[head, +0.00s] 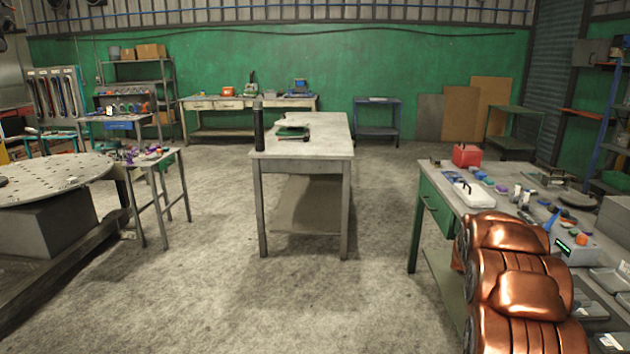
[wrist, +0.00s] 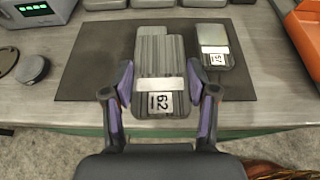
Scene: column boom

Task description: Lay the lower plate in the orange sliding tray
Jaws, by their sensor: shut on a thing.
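In the wrist view, my gripper (wrist: 161,75) has its two purple-padded fingers shut on a grey ribbed plate (wrist: 163,122), one finger at each side. A white label reading 62 is on the plate's near part. A smooth grey edge shows beyond it at the top, and I cannot tell whether that is a second plate underneath. A smaller plate (wrist: 214,59) with a white label lies on the dark mat to the right. An orange body (wrist: 301,40) is cut off at the upper right; I cannot tell whether it is the sliding tray. The head view does not show my gripper.
A dark mat (wrist: 85,75) covers part of the grey bench. A grey box with green displays (wrist: 38,10) and a dark round knob (wrist: 32,69) are at the left. In the head view, the right bench (head: 437,178) is cluttered, and the floor left of it is clear.

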